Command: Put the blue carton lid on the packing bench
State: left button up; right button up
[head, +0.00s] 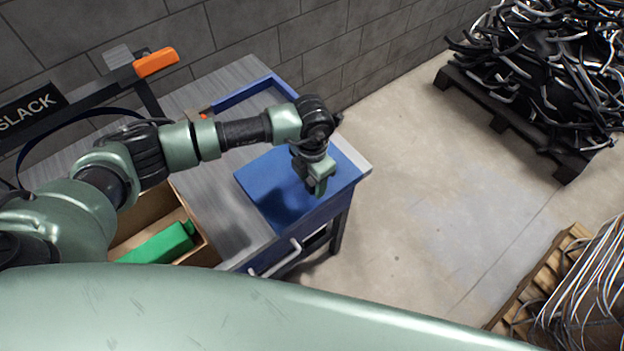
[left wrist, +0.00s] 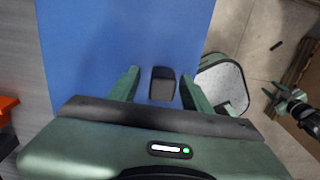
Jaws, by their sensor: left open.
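The blue carton lid (head: 265,190) shows as a flat blue panel at the near right corner of the grey bench (head: 232,222). It also fills much of the left wrist view (left wrist: 95,45). My left gripper (head: 318,188) points down over the lid's right part. In the left wrist view its two fingers (left wrist: 161,86) stand apart. A small dark block (left wrist: 162,84) shows between them; I cannot tell whether the fingers touch it. My right gripper (left wrist: 275,100) seems to show small at the right of the left wrist view, its jaws unclear.
An open brown box (head: 150,212) with a green item (head: 160,243) stands left on the bench. A blue-rimmed tray (head: 243,92) lies at the back, by the wall. Pallets of black (head: 545,70) and grey cables (head: 590,285) stand right; the floor between is clear.

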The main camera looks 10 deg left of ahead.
pick_arm(q)
notch_tip(320, 180, up, 12)
jog(key=b, duration=0.3)
jog(key=shift+r+b, duration=0.15)
jog(key=shift+b, duration=0.25)
